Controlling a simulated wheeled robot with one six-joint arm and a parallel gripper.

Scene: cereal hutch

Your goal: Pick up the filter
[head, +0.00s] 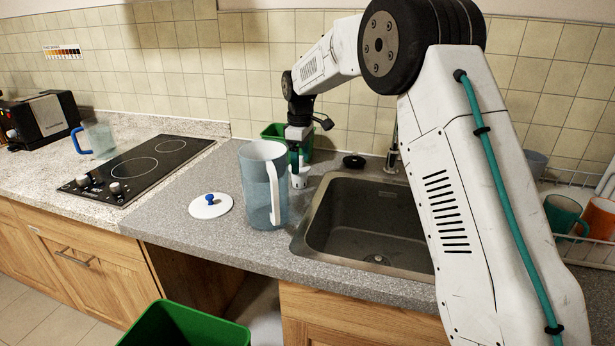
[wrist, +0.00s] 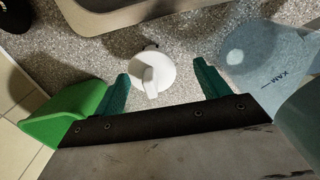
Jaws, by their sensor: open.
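The filter (head: 300,180), a small white piece, stands on the grey counter between the pitcher and the sink; the pitcher's handle partly overlaps it in the head view. In the wrist view the white filter (wrist: 152,72) shows from above, with a raised fin toward my gripper. My gripper (head: 294,158) points down just above the filter. In the wrist view its teal fingers (wrist: 163,88) are spread apart, with the filter between and slightly ahead of them. Nothing is held. Contact cannot be told.
A clear blue pitcher (head: 258,190) with a white handle stands close beside the filter. Its white lid (head: 211,207) with a blue knob lies to the left. The sink (head: 365,220) is on the right. A green container (head: 273,131) stands behind my gripper.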

